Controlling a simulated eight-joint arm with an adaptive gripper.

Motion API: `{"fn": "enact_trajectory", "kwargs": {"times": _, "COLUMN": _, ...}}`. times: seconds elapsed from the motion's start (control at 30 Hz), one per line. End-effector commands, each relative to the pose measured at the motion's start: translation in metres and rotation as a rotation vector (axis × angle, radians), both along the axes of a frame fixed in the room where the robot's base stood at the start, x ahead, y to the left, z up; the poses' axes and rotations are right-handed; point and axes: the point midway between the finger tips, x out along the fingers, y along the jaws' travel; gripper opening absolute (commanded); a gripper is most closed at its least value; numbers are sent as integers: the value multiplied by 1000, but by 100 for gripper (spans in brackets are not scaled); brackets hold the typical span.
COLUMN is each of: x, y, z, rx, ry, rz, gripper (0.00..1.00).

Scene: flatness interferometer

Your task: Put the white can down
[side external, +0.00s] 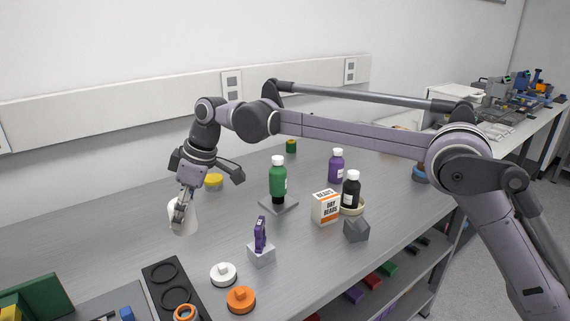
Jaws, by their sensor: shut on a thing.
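The white can (185,219) is at the left of the grey bench. My gripper (180,215) comes down on it from above and is shut on it. The fingers overlap the can's near upper side and hide part of its rim. The can looks slightly tilted. I cannot tell from this one view whether its bottom touches the bench.
A yellow-lidded jar (214,181) stands behind the can. A green bottle (278,178) stands to the right on a grey plate. A black tray with round recesses (165,272), a white disc (223,274) and an orange disc (241,299) lie in front. Bench left of the can is clear.

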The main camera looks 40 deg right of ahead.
Motion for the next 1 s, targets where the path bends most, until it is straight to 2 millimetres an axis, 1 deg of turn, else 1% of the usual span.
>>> {"fn": "enact_trajectory", "kwargs": {"times": 0.03, "x": -1, "y": 12, "z": -7, "rx": 0, "ry": -1, "rz": 4, "gripper": 17}}
{"fn": "enact_trajectory", "kwargs": {"times": 0.2, "x": -1, "y": 44, "z": -26, "rx": 0, "ry": 0, "rz": 2, "gripper": 17}}
{"fn": "enact_trajectory", "kwargs": {"times": 0.3, "x": -2, "y": 58, "z": -35, "rx": 0, "ry": 0, "rz": 1, "gripper": 17}}
{"fn": "enact_trajectory", "kwargs": {"times": 0.4, "x": -2, "y": 67, "z": -40, "rx": -1, "ry": -1, "rz": 1, "gripper": 17}}
{"fn": "enact_trajectory", "kwargs": {"times": 0.57, "x": -2, "y": 71, "z": -48, "rx": 0, "ry": 0, "rz": -1, "gripper": 17}}
{"fn": "enact_trajectory", "kwargs": {"times": 0.7, "x": -2, "y": 71, "z": -68, "rx": 0, "ry": 0, "rz": -1, "gripper": 17}}
{"fn": "enact_trajectory", "kwargs": {"times": 0.8, "x": -2, "y": 71, "z": -78, "rx": 1, "ry": -1, "rz": -1, "gripper": 17}}
{"fn": "enact_trajectory", "kwargs": {"times": 0.9, "x": -2, "y": 70, "z": -83, "rx": 1, "ry": -1, "rz": -1, "gripper": 17}}
{"fn": "enact_trajectory", "kwargs": {"times": 1.0, "x": -2, "y": 70, "z": -83, "rx": 0, "ry": 0, "rz": -1, "gripper": 17}}
